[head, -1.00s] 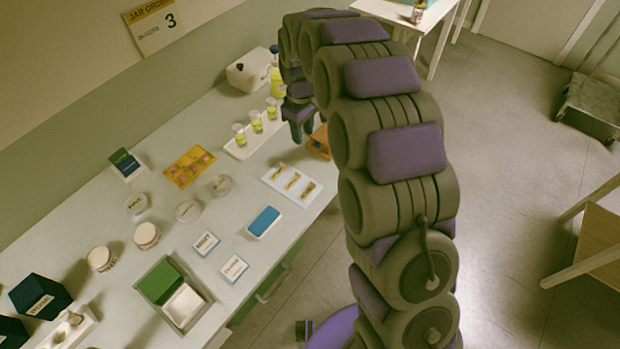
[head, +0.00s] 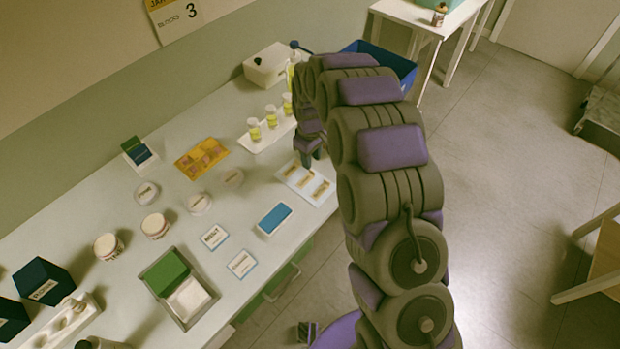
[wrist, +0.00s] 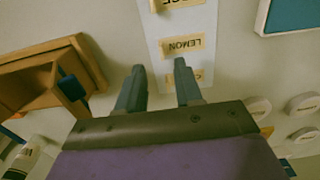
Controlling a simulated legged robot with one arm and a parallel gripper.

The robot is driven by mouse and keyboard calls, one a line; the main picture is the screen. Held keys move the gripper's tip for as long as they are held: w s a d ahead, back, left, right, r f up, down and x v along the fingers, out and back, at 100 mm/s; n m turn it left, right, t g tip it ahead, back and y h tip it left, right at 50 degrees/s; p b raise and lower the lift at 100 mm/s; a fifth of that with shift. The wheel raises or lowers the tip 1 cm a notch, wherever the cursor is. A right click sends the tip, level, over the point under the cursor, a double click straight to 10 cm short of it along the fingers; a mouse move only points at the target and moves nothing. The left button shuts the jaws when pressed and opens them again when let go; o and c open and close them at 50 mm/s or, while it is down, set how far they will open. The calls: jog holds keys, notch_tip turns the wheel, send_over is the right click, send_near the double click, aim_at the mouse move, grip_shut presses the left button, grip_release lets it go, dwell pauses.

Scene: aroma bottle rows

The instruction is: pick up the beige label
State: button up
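Several beige labels lie in a row on a white card near the table's front edge. In the wrist view, the middle label (wrist: 182,46) reads "LEMON" upside down. Another beige label (wrist: 180,3) is cut off at the top edge, and a third (wrist: 197,77) is partly hidden by a finger. The white card (head: 291,183) also shows in the head view. My gripper (wrist: 160,66) is open and empty, its fingers apart over the card's end, with the "LEMON" label just beyond the fingertips. In the head view my gripper (head: 307,160) is at the card's far end; its height above the card is unclear.
A blue pad (head: 274,219) lies beside the card. Yellow vials (head: 271,116) stand on a white tray behind my gripper. A wooden box (wrist: 38,75) is left in the wrist view. Round lidded jars (head: 155,225) and an orange card (head: 201,158) lie farther left.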

aim_at(313, 174)
jog(key=a+f, duration=0.1)
jog(key=f+b, duration=0.1)
jog(key=f, duration=0.1)
jog(key=shift+s+a+f, duration=0.1)
jog(key=shift+a, duration=0.3)
jog(key=d+f, duration=0.1)
jog(key=d, duration=0.1)
jog(key=shift+d+f+b, duration=0.3)
jog(key=shift+d+f, duration=0.05)
jog(key=shift+d+r, duration=0.1)
jog(key=shift+d, duration=0.1)
jog(key=shift+a, duration=1.25)
jog(key=c, duration=0.5)
jog(key=shift+a+f, duration=0.1)
jog(key=shift+f, duration=0.1)
jog(key=shift+c, duration=0.6)
jog(key=shift+d+r, duration=0.1)
jog(key=shift+d, duration=0.95)
grip_shut()
jog(key=shift+a, duration=0.15)
